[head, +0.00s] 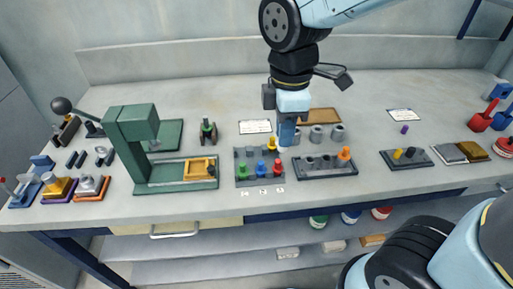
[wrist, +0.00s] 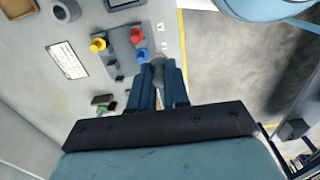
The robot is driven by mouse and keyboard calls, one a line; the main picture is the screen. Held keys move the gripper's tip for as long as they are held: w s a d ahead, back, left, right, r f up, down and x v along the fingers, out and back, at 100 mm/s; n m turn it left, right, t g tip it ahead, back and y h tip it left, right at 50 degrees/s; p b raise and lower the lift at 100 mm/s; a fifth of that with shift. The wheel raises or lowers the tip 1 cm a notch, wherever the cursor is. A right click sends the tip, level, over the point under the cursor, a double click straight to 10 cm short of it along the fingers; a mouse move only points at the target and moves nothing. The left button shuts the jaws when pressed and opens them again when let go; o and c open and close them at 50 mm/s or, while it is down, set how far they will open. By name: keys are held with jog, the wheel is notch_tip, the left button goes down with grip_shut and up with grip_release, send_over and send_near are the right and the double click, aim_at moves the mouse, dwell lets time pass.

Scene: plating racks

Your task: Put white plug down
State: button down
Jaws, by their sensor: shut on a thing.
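My gripper (head: 287,138) points down over the bench, by the back right of a grey rack (head: 242,156). It also shows in the wrist view (wrist: 158,78), its blue fingers shut on a pale grey-white plug (wrist: 158,60). Only the plug's rounded end shows between the fingertips; in the head view I cannot make it out. The rack holds a yellow plug (head: 272,144), a blue plug (head: 262,168), a red plug (head: 277,168) and a green plug (head: 243,170). I cannot tell whether the held plug touches the rack.
A second rack (head: 325,172) with an orange plug (head: 344,153) stands to the right, grey cylinders (head: 317,135) behind it. A third rack (head: 420,160) holds yellow and dark plugs. A green press (head: 132,128) stands left. White cards (head: 255,127) lie behind.

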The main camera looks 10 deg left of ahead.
jog(key=shift+a, duration=0.1)
dwell(0.3)
jog(key=w+a+f, duration=0.2)
jog(key=w+f, duration=0.1)
jog(key=w, duration=0.1)
jog(key=w+a+f, duration=0.2)
jog(key=w+f, duration=0.1)
jog(key=w, duration=0.1)
jog(key=w+a+f, duration=0.2)
jog(key=w+f, duration=0.2)
jog(key=shift+a+f, duration=0.1)
jog(key=shift+a, duration=0.2)
jog(key=shift+f, duration=1.4)
jog(key=shift+f, duration=0.4)
jog(key=c, duration=1.1)
grip_release()
